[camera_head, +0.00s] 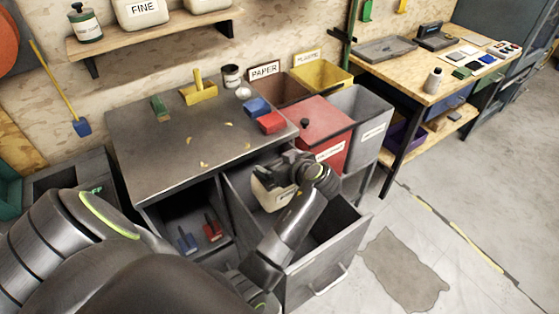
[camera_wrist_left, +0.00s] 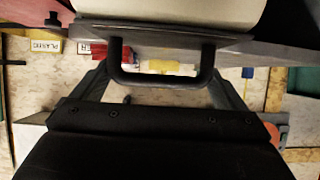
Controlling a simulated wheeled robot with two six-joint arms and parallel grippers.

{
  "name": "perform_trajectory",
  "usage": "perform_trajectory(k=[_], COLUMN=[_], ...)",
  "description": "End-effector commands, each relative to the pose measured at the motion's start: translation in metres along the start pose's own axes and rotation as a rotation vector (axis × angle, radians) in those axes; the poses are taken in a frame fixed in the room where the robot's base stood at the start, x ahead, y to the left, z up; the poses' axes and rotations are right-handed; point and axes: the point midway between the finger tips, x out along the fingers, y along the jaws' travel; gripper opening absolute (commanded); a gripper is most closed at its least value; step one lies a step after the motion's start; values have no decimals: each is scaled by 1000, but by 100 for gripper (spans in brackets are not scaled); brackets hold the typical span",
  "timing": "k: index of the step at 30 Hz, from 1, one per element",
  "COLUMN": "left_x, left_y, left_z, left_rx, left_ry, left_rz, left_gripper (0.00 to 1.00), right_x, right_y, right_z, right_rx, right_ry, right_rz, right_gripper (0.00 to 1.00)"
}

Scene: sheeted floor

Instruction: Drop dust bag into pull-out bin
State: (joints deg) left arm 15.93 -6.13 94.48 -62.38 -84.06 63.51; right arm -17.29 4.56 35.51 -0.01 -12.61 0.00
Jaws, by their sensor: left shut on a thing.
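The dust bag (camera_head: 268,194) is a cream-coloured container with a dark label. My left gripper (camera_head: 284,170) is shut on it and holds it over the left rear part of the open pull-out bin (camera_head: 318,268). The bin is grey, with a handle on its front, and it stands out from under the workbench. In the left wrist view the bag (camera_wrist_left: 180,14) fills the top edge, and its black handle (camera_wrist_left: 160,78) lies between the fingers. My arm hides part of the bin's inside. My right gripper is not in view.
The workbench top (camera_head: 180,140) holds a yellow brush (camera_head: 199,90), blue and red blocks and scraps. A red bin (camera_head: 322,130) and a grey bin (camera_head: 362,115) stand behind the pull-out bin. Floor at the right is open, with a grey patch (camera_head: 402,270).

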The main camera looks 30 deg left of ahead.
Motion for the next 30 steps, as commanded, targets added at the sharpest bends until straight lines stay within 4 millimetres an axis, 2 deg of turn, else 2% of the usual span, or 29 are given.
perform_trajectory(k=[6, 12, 22, 23, 24, 30], left_x=[14, 23, 24, 24, 24, 24], left_y=[0, 0, 0, 0, 0, 0], left_z=[25, 42, 44, 44, 44, 45], left_rx=[1, 0, 0, 0, 0, 2], left_ry=[1, 1, 1, 1, 1, -2], left_rz=[1, 1, 2, 2, 2, 1], left_gripper=[43, 43, 43, 95, 100, 100], right_x=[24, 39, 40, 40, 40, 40], right_y=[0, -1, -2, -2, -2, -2], right_z=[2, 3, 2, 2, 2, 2], right_rx=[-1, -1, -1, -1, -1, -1], right_ry=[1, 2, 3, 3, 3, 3], right_rz=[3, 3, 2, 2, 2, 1], right_gripper=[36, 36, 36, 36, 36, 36])
